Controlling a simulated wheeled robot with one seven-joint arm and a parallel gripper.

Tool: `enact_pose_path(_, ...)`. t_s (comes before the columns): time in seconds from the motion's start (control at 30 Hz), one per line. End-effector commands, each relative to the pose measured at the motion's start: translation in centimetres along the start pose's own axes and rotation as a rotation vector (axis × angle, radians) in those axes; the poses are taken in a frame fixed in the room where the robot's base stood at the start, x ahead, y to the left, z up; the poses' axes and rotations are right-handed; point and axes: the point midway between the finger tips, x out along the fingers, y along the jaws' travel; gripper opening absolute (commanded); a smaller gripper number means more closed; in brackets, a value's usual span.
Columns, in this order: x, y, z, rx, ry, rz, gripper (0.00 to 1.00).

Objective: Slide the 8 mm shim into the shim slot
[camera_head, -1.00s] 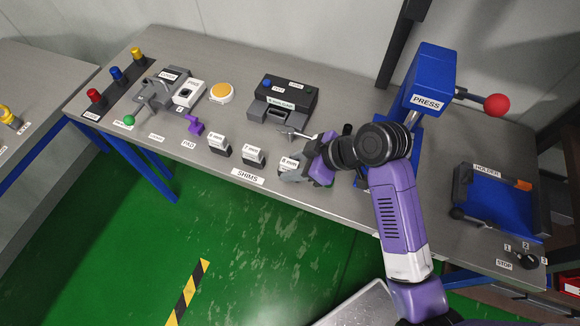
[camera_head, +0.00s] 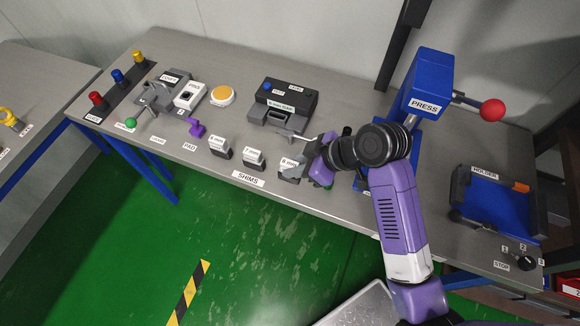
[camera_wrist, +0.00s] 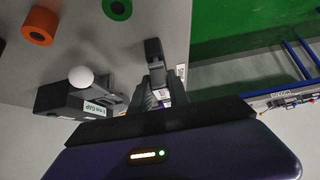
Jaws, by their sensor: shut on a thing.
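My gripper (camera_head: 301,172) is at the right end of the shim row, near the table's front edge. It is shut on the 8 mm shim (camera_head: 288,164), a dark block with a white label, largely hidden by the fingers. The 8 mm shim appears low, at about the height of the other shims; I cannot tell whether it touches the table. In the wrist view my gripper (camera_wrist: 155,98) points towards a dark block. The dark gap unit (camera_head: 284,94) stands behind and left of my gripper, with a grey slotted part (camera_head: 279,118) at its front that appears empty.
Two labelled shims (camera_head: 219,147) and (camera_head: 253,159) stand to the left of my gripper. A purple pad part (camera_head: 196,128) and a yellow button (camera_head: 222,95) lie farther left. The blue press (camera_head: 428,85) stands close behind my arm. A blue holder (camera_head: 490,200) is at the right.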

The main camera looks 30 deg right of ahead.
Motion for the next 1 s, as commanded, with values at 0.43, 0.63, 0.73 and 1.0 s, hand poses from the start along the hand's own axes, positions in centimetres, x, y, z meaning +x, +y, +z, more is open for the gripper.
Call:
enact_pose_path(0.43, -1.0, 0.0, -0.9, 0.0, 0.0, 0.0, 0.0)
enact_pose_path(0.63, -1.5, 0.0, -1.2, 0.0, 0.0, 0.0, 0.0)
enact_pose_path(0.73, -1.7, 0.0, -1.4, 0.0, 0.0, 0.0, 0.0)
enact_pose_path(1.0, -2.2, 0.0, -1.9, 0.0, 0.0, 0.0, 0.0)
